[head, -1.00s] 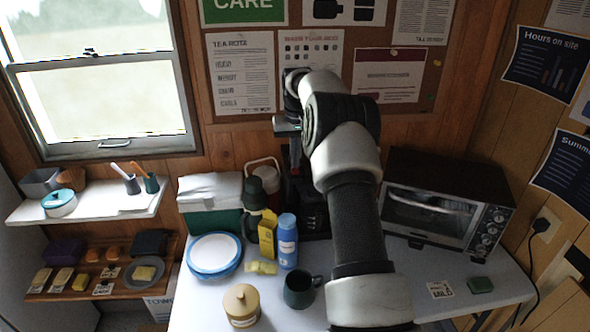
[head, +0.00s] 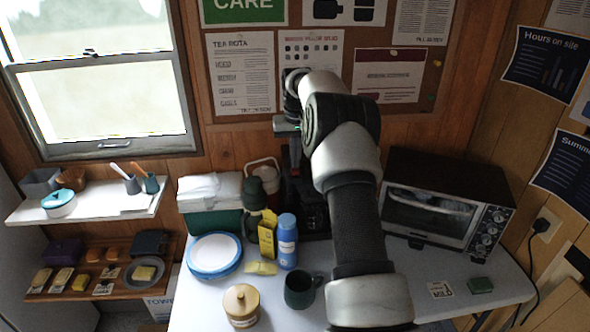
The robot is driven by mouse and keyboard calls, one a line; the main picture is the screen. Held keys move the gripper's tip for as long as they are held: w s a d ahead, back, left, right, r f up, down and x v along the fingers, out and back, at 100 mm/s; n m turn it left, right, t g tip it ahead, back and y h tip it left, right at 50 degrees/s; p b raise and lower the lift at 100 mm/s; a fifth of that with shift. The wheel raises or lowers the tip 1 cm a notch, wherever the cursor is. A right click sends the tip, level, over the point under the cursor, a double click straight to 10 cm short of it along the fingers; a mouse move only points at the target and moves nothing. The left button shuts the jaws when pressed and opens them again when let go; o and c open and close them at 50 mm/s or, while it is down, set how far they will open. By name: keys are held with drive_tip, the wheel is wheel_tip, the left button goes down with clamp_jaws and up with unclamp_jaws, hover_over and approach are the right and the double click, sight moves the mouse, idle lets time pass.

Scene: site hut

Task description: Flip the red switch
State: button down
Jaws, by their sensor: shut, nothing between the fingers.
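My gripper (head: 294,158) points down at the back of the worktop, above a black machine (head: 313,215) that stands behind the blue bottle. The gripper is small in the head view and partly covered by my own arm; it is shut and empty. I cannot make out the red switch. The machine is partly hidden by my arm, and I cannot tell whether the fingertips touch it.
On the white worktop (head: 400,275) stand a blue bottle (head: 287,243), a yellow carton (head: 267,237), a dark mug (head: 300,291), a lidded jar (head: 241,303), blue-rimmed plates (head: 214,254) and a green cool box (head: 211,205). A toaster oven (head: 445,205) stands at the right.

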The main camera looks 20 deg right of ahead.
sight(296, 170)
drive_tip(key=shift+f+b, duration=0.35)
drive_tip(key=shift+f, duration=0.35)
idle(0.7)
drive_tip(key=shift+r, duration=0.1)
wheel_tip(296, 170, up, 5)
drive_tip(key=p, duration=0.5)
drive_tip(key=shift+r, duration=0.95)
